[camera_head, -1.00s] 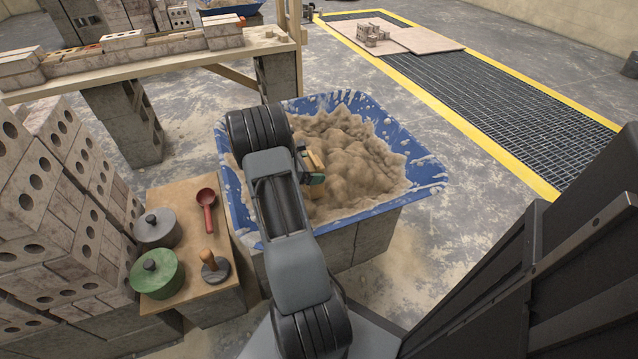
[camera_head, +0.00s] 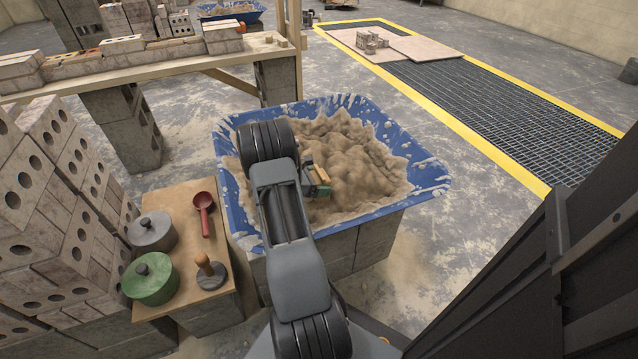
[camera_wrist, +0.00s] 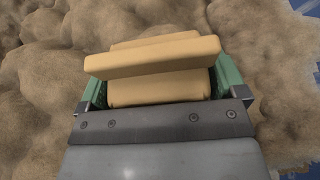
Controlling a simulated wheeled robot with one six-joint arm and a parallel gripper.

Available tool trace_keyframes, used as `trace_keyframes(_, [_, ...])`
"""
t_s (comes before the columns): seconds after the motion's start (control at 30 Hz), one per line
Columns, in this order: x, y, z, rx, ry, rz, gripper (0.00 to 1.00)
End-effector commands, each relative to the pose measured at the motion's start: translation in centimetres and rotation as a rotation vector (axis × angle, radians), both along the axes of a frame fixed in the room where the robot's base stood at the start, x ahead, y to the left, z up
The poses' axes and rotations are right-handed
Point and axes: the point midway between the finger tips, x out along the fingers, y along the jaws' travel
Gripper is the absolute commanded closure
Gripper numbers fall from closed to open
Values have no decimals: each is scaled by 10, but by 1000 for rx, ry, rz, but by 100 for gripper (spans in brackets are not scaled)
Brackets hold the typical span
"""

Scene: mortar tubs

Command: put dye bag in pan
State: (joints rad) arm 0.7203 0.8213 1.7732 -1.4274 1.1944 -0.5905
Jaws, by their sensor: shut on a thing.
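In the wrist view the green jaws stand left and right of tan, block-like pieces (camera_wrist: 160,88). I take these to be the dye bag, held between the jaws; its exact outline is unclear. Mortar lies behind and around it in that view. How far the held thing is above the mortar is hard to tell. My arm hides the tub's left part.
A low stand (camera_head: 180,195) left of the tub bears a grey lidded pot (camera_head: 152,232), a green lidded pot (camera_head: 150,280), a red ladle (camera_head: 204,210) and a wooden-handled tool (camera_head: 211,273). Stacked bricks (camera_head: 60,220) rise at far left. A floor grating (camera_head: 480,95) lies right.

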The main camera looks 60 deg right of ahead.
Motion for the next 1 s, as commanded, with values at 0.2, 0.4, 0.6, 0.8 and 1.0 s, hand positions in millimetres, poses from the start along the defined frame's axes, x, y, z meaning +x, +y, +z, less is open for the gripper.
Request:
trace_keyframes(0.2, [0, 0, -2, 0, 0, 0, 8])
trace_keyframes(0.4, [0, 0, -2, 1, 1, 0, 0])
trace_keyframes(0.6, [2, 3, 3, 0, 0, 1, 0])
trace_keyframes(0.8, [20, 26, 17, 0, 0, 4, 0])
trace_keyframes(1.0, [42, 55, 32, -1, 0, 3, 0])
